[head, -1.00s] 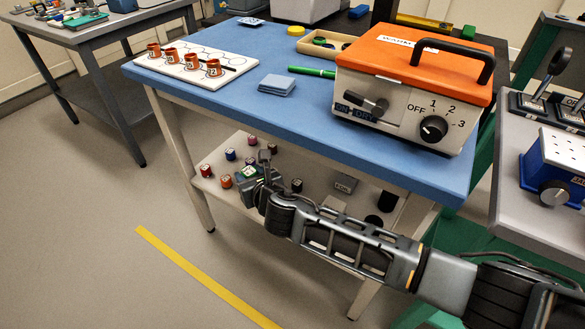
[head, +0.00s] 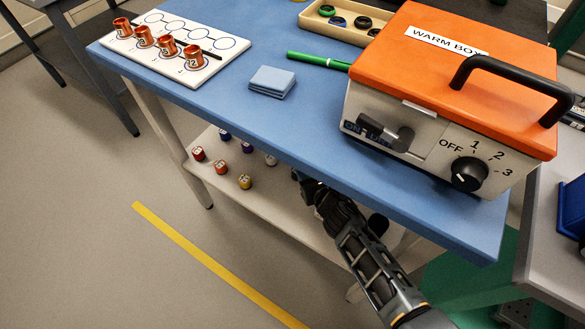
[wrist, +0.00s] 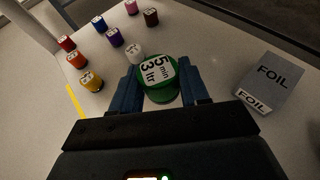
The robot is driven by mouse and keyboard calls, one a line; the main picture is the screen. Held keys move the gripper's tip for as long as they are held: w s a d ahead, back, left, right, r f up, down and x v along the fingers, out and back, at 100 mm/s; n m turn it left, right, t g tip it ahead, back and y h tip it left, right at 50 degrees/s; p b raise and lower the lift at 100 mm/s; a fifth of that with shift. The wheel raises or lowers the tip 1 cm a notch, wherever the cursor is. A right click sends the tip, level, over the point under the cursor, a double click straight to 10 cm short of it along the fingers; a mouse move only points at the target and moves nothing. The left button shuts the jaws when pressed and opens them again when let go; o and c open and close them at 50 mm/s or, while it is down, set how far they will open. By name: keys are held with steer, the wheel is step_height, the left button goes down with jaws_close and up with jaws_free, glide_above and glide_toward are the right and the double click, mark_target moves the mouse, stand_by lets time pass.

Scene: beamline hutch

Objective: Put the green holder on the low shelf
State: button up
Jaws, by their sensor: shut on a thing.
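The green holder (wrist: 160,94), a short round piece with a white label reading "5 min 3 ltr", sits between the blue fingers of my gripper (wrist: 158,86) in the wrist view. My gripper is shut on it, over the pale low shelf (wrist: 212,45). I cannot tell whether the holder's base touches the shelf. In the head view the low shelf (head: 287,205) lies under the blue table, and the table edge hides my fingertips and the holder.
Several small coloured holders stand on the shelf, including a yellow one (wrist: 91,81) and a white one (wrist: 134,54) close to my left finger. A grey foil box (wrist: 268,84) stands to the right. The blue tabletop (head: 310,120) overhangs my arm. A warm box (head: 430,100) stands on it.

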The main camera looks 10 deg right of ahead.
steer(key=b, duration=1.2)
glide_above(272, 201)
steer(key=f, duration=0.6)
steer(key=shift+w+d+f, duration=0.1)
steer(key=shift+d+f, duration=0.25)
steer(key=shift+f, duration=0.05)
steer(key=shift+a+f, duration=0.1)
steer(key=shift+a, duration=0.25)
steer(key=shift+f+b, duration=1.6)
steer(key=shift+f, duration=0.35)
steer(key=shift+f, duration=0.15)
steer(key=o, duration=1.1)
